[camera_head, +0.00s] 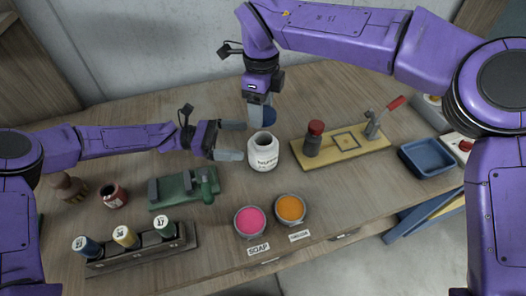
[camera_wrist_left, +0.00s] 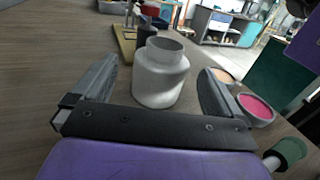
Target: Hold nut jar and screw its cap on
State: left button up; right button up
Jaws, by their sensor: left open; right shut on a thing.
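The white nut jar (camera_head: 263,153) stands upright and uncapped on the bench, its label facing front. My left gripper (camera_head: 231,141) is open just left of the jar, fingers pointing at it. In the left wrist view the jar (camera_wrist_left: 160,78) stands ahead, between the lines of the two open fingers (camera_wrist_left: 155,90). The cap is partly hidden by the fingers and is apart from the jar mouth.
A yellow board (camera_head: 340,146) with a red-topped post stands right of the jar. Pink (camera_head: 250,221) and orange (camera_head: 290,208) tubs are in front. A green fixture (camera_head: 183,188) lies front left, beyond a rack of spools (camera_head: 140,250). A blue tray (camera_head: 427,157) is at right.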

aim_at(263, 148)
pick_arm(q)
jog(key=shift+s+d+f, duration=0.2)
jog(key=shift+d+f, duration=0.05)
jog(key=shift+f, duration=0.35)
jog(key=shift+s+d+f, duration=0.15)
jog(key=shift+d+f, duration=0.05)
jog(key=shift+f, duration=0.35)
pick_arm(e)
jog(key=shift+s+r, duration=0.25)
jog(key=shift+s, duration=0.1)
pick_arm(q)
jog(key=d, duration=0.5)
jog(key=shift+s+d, duration=0.1)
jog(key=shift+d, duration=0.3)
pick_arm(e)
jog(key=shift+w+d, duration=0.1)
pick_arm(q)
jog(key=shift+d, duration=0.3)
jog(key=shift+s+d, duration=0.1)
jog(key=c, duration=1.3)
pick_arm(e)
jog(key=shift+f, duration=2.55)
jog(key=shift+f, duration=0.9)
